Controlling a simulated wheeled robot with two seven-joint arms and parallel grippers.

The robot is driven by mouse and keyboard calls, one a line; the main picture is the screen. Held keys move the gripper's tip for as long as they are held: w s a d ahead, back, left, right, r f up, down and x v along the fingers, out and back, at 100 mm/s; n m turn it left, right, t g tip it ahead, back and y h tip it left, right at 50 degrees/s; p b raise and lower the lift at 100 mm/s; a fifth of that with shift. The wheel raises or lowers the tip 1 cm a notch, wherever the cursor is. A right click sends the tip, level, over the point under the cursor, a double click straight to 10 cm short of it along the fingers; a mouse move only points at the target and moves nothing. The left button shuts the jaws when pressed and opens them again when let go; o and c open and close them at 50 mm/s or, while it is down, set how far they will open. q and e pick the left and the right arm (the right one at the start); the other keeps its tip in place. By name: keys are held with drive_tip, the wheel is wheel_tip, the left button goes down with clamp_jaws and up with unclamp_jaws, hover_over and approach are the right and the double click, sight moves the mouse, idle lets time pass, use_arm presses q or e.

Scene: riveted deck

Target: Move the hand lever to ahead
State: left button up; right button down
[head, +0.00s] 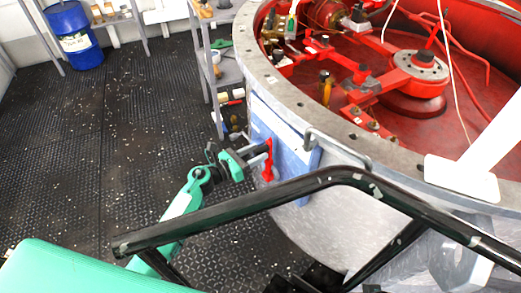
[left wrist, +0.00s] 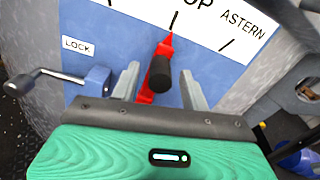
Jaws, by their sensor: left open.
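The hand lever is a red pointer with a black knob in the left wrist view (left wrist: 165,48). It is mounted on a blue panel (left wrist: 120,45) and its tip points at the middle mark, under lettering cut off to "OP". A label "ASTERN" stands to the right; no "ahead" label is in view. In the head view the red lever (head: 268,172) shows on the side of the large round housing. My left gripper (left wrist: 160,88) is open, its two fingers on either side of the knob, with gaps visible. It also shows in the head view (head: 262,158). My right gripper is not in view.
A small crank handle (left wrist: 60,85) with a blue hub sits by a "LOCK" label, left of the lever. A grey shelf (head: 212,60) stands beside the housing rim (head: 300,105). A blue drum (head: 75,38) stands far left. The dark deck at left is mostly clear.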

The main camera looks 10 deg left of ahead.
use_arm(q)
drive_tip(key=shift+x, duration=1.15)
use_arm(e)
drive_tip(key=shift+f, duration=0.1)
